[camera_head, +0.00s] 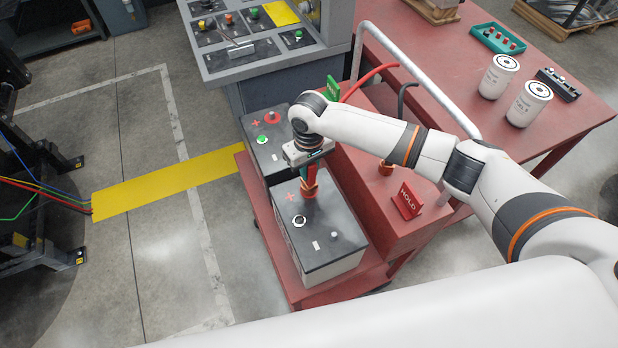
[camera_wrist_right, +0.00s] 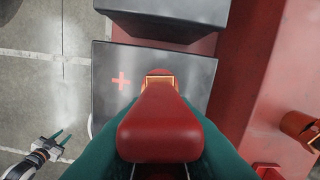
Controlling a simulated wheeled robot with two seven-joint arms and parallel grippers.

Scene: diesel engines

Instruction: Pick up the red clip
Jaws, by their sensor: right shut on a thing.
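The red clip (camera_wrist_right: 160,122) fills the middle of the right wrist view, its copper jaw end (camera_wrist_right: 160,78) pointing away over the dark battery top. My right gripper (camera_head: 308,172) is shut on the clip, with teal fingers on both sides of its red handle. In the head view, the red clip (camera_head: 309,187) is at the plus side of the near battery (camera_head: 325,230). I cannot tell whether its jaws touch the terminal, which is hidden. My left gripper (camera_wrist_right: 58,141) shows at lower left in the wrist view, open and empty, away from the clip.
A second battery (camera_head: 262,140) with a green-topped post stands behind. Cans (camera_head: 530,103) and a teal tray (camera_head: 497,38) stand on the red table. The yellow-striped floor at left is clear.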

